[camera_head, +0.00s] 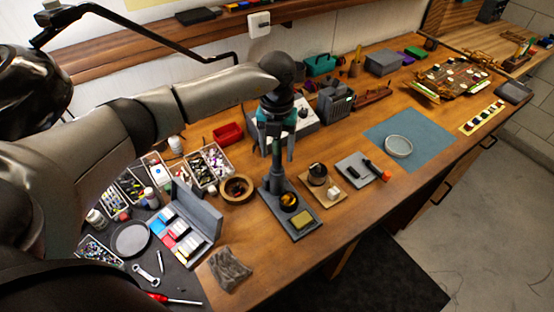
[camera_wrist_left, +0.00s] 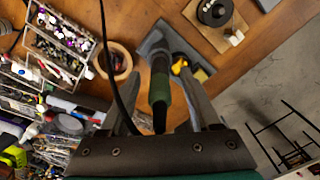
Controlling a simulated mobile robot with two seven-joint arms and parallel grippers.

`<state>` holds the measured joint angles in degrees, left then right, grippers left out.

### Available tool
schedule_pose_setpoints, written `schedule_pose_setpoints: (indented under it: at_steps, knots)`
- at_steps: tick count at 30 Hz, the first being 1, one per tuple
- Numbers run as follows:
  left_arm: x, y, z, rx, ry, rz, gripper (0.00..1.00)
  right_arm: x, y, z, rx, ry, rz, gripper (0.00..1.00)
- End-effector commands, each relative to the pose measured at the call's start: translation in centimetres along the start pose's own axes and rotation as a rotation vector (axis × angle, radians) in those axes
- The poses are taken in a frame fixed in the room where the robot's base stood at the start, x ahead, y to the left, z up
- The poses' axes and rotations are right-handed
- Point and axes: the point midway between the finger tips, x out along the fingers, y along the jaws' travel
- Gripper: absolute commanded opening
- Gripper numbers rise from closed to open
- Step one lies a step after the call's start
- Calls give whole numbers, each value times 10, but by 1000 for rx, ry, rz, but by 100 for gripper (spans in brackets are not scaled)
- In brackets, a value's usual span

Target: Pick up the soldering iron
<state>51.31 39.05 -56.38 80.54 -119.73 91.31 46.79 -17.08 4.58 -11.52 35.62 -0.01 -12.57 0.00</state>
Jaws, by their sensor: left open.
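The soldering iron (camera_head: 275,163) stands upright in its grey stand (camera_head: 275,208), with a dark green handle and a black grip. In the left wrist view the iron (camera_wrist_left: 160,88) lies between the fingers of my left gripper (camera_wrist_left: 151,72). My left gripper (camera_head: 276,154) is open and points down over the stand, one finger on each side of the handle. I cannot tell whether either finger touches it. The stand holds a yellow sponge (camera_head: 302,221) and a brass coil (camera_head: 289,201). The iron's tip is hidden in the stand. My right gripper is not in view.
A round wooden bowl (camera_head: 237,188) stands left of the stand. A wooden board with a dark spool (camera_head: 318,173) stands to its right. Trays of small parts (camera_head: 206,165) fill the left side. A black cable (camera_wrist_left: 106,60) runs beside the left finger. A blue mat (camera_head: 430,140) lies farther right.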

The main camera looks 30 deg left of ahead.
Motion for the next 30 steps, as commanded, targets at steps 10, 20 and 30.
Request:
schedule_pose_setpoints:
  at_steps: [10, 20, 30]
  knots:
    - [-1, 0, 0, -1, 0, 0, 36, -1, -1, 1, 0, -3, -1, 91]
    - [-1, 0, 0, -1, 0, 0, 0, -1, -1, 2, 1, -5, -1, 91]
    - [-1, 0, 0, -1, -1, 0, 0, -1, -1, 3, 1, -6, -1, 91]
